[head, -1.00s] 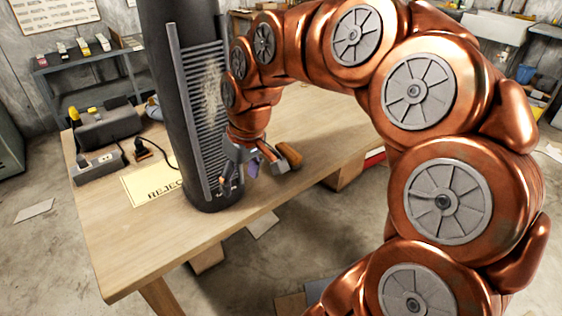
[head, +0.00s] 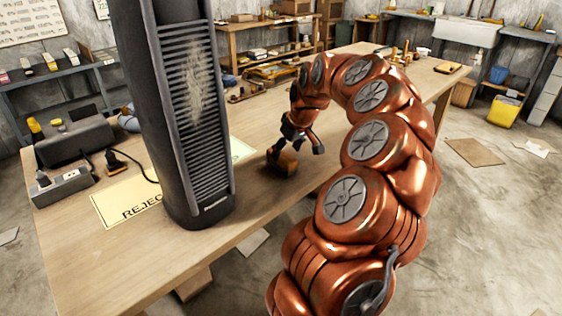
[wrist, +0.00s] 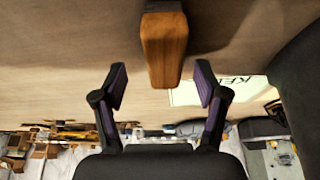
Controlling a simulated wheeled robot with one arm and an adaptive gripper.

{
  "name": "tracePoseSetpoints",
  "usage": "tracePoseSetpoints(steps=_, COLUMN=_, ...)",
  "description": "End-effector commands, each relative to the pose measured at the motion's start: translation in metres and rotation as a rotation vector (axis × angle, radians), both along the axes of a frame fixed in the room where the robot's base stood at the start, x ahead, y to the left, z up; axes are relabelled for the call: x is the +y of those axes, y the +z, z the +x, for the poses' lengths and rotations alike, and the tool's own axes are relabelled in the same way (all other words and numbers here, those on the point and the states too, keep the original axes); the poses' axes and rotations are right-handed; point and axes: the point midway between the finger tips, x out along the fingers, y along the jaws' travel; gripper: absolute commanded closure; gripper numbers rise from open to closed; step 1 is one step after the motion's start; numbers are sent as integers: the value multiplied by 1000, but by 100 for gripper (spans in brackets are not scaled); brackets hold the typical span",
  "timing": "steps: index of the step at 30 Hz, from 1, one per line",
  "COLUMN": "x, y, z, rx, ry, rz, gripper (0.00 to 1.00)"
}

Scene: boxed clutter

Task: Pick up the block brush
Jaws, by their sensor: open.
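The block brush (head: 284,163) is a small brown wooden block on the wooden table, to the right of the tall black tower. In the wrist view the brush (wrist: 163,50) shows as a tapered wooden block with a darker part at the top edge, centred between the finger lines. My gripper (head: 296,150) is low over the table, right at the brush, with its fingers spread. In the wrist view my gripper (wrist: 161,82) is open and empty, with the near end of the brush just beyond the fingertips. Contact cannot be told.
The tall black tower (head: 185,110) with a vented front stands close on the left. A "REJECT" sheet (head: 125,203) lies by it, with dark boxed devices (head: 75,140) behind. The table (head: 120,255) is bare at its front. More tools stand at its far right end.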

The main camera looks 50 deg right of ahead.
Motion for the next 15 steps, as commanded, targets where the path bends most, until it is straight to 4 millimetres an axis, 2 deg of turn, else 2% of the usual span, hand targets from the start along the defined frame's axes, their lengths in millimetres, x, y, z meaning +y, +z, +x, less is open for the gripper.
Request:
tracePoseSetpoints(steps=12, x=3, y=-41, z=20, rx=1, ry=1, rz=1, gripper=27)
tracePoseSetpoints(steps=15, x=3, y=-45, z=22, rx=0, ry=1, rz=0, gripper=27)
